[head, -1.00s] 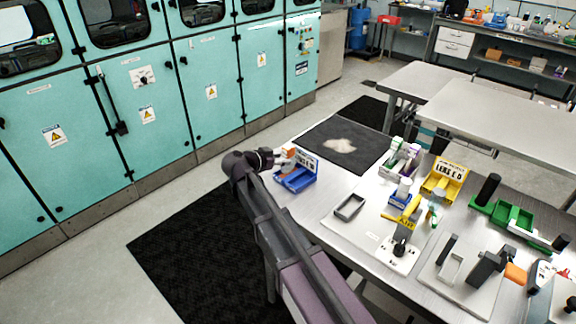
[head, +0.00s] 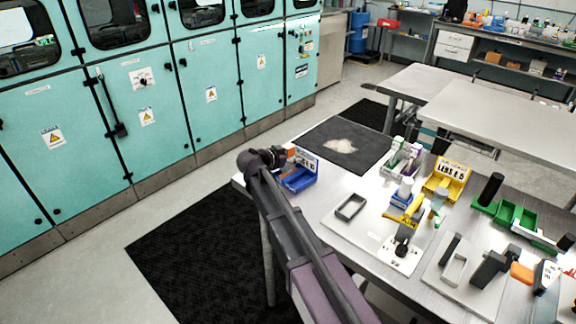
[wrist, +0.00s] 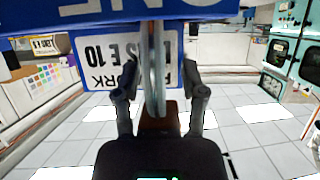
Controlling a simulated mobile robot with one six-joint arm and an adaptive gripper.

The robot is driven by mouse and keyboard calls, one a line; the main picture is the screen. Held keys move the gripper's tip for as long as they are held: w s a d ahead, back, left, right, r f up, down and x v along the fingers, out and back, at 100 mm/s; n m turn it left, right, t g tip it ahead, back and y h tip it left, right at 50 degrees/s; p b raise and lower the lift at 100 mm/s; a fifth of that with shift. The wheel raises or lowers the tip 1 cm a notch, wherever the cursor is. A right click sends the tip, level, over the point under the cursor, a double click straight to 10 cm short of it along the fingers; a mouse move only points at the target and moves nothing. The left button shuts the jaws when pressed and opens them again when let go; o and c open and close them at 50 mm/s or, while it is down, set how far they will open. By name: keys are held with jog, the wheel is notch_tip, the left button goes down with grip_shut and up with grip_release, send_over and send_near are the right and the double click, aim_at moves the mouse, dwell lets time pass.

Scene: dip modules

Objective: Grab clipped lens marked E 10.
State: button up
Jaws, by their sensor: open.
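The blue bin (head: 298,182) with a white sign (head: 306,160) stands at the table's far left corner in the head view. In the wrist view the sign (wrist: 95,55) appears upside down and reads E 10. A thin grey lens (wrist: 153,70), seen edge-on, stands in front of it with a brown clip (wrist: 158,122) at its near end. The orange-brown clip (head: 291,153) also shows in the head view. My gripper (wrist: 161,95) is open, with one finger on each side of the clip and lens. I see gaps at both sides. In the head view my gripper (head: 278,156) is beside the bin.
A yellow bin (head: 443,184) with a sign, a green tray (head: 515,215) and a grey frame (head: 350,207) on a white board are farther right. A dark mat (head: 340,130) lies behind the blue bin. Teal cabinets (head: 150,110) line the left.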

grip_shut()
jog(key=shift+r, duration=0.15)
dwell(0.4)
notch_tip(320, 180, up, 3)
jog(key=p, duration=0.3)
jog(key=shift+f, duration=0.2)
jog(key=s+d+r+p, duration=0.1)
jog(key=s+d, duration=0.1)
jog(key=s, duration=0.5)
jog(key=s+d+r+p, duration=0.1)
jog(key=s+d, duration=0.2)
jog(key=s, duration=0.5)
jog(key=shift+s, duration=0.15)
